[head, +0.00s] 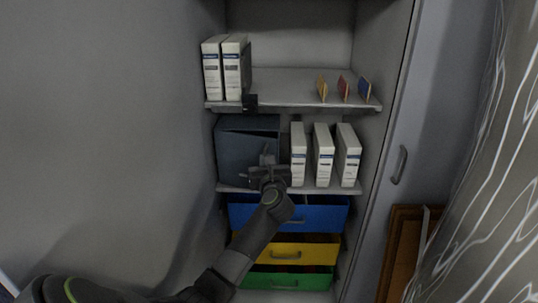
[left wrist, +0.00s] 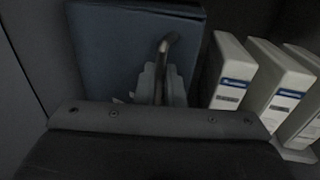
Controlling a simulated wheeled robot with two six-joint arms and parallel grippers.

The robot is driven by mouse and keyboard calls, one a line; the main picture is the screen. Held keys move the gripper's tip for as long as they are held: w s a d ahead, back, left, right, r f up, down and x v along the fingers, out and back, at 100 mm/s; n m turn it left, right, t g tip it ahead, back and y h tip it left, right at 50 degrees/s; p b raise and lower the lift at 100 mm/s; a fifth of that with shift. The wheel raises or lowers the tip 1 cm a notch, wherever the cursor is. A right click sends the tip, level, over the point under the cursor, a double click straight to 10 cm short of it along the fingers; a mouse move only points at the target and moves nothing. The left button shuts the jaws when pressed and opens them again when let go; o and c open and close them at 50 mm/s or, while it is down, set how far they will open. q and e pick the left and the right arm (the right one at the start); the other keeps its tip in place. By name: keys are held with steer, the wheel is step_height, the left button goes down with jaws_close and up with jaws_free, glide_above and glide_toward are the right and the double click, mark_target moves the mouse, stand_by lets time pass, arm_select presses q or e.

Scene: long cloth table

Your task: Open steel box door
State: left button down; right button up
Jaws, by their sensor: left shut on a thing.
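The steel box (head: 238,152) is dark blue-grey and stands on the middle shelf of the cabinet, at the left. Its door fills the upper left of the left wrist view (left wrist: 115,50). My left gripper (head: 268,165) is in front of the door's right part. It is shut on the door's handle (left wrist: 168,48), a curved metal bar whose upper end shows above the fingers in the left wrist view. The fingers hide the lower part of the handle. My right gripper is not in view.
Three white binders (head: 322,155) stand just right of the box on the same shelf. Two more binders (head: 226,68) and small coloured cards (head: 343,88) are on the shelf above. Blue (head: 300,217), yellow (head: 290,250) and green (head: 288,281) drawers lie below. A cabinet door (head: 400,150) is at the right.

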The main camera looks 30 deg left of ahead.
arm_select(q)
steer(key=shift+a, duration=0.1)
steer(key=c, duration=1.5)
jaws_free()
steer(key=shift+s+a, duration=0.1)
steer(key=shift+a, duration=0.1)
steer(key=shift+c, duration=0.2)
steer(key=shift+d, duration=0.1)
steer(key=b+v, duration=0.1)
steer(key=v, duration=1.6)
steer(key=shift+s, duration=0.15)
steer(key=shift+d, duration=0.1)
